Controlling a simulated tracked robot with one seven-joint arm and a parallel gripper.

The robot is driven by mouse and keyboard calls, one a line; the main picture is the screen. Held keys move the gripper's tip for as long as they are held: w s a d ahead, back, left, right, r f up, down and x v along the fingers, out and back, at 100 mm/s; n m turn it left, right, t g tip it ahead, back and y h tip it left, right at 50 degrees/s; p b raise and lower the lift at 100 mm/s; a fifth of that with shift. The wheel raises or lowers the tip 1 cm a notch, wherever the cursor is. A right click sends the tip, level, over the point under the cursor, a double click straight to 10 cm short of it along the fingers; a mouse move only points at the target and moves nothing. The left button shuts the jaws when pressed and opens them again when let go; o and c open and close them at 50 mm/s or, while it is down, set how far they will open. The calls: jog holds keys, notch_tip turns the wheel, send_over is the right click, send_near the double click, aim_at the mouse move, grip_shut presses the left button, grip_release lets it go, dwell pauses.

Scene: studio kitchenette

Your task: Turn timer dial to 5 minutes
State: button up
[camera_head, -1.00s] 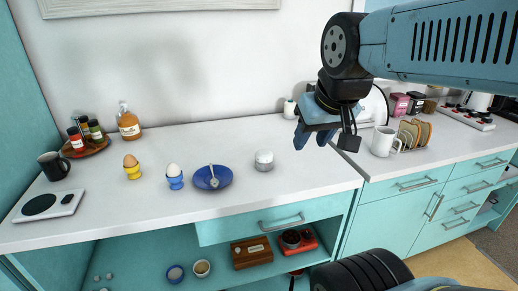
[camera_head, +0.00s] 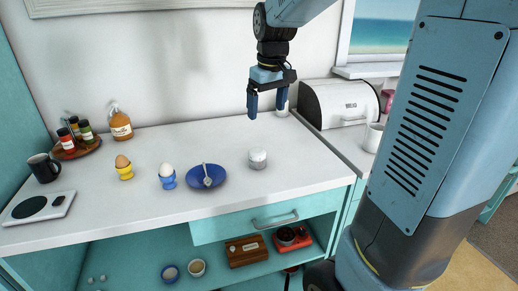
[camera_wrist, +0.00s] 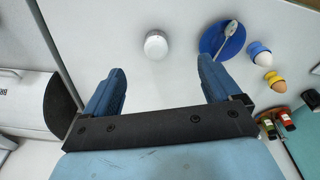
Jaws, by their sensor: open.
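The timer looks to be the small round white-topped thing with a grey base (camera_head: 257,159), standing on the white counter right of the blue plate. In the wrist view the timer (camera_wrist: 156,45) shows from above, beyond the fingertips and between their lines. Its dial marks are too small to read. My gripper (camera_head: 267,106) is open and empty, pointing down above the counter, higher than the timer and toward the wall. In the wrist view both blue fingers (camera_wrist: 162,78) are spread apart with nothing between them.
Left of the timer are a blue plate (camera_head: 219,183) with a spoon, a white egg in a blue cup (camera_head: 167,181) and a brown egg in a yellow cup (camera_head: 126,174). A white bread bin (camera_head: 340,104) stands right of my gripper. Counter around the timer is clear.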

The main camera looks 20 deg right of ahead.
jog(key=n+g, duration=0.2)
send_near(257, 150)
jog(key=f, duration=0.9)
jog(key=shift+s+f, duration=0.2)
jog(key=shift+f, duration=0.05)
jog(key=shift+c, duration=0.3)
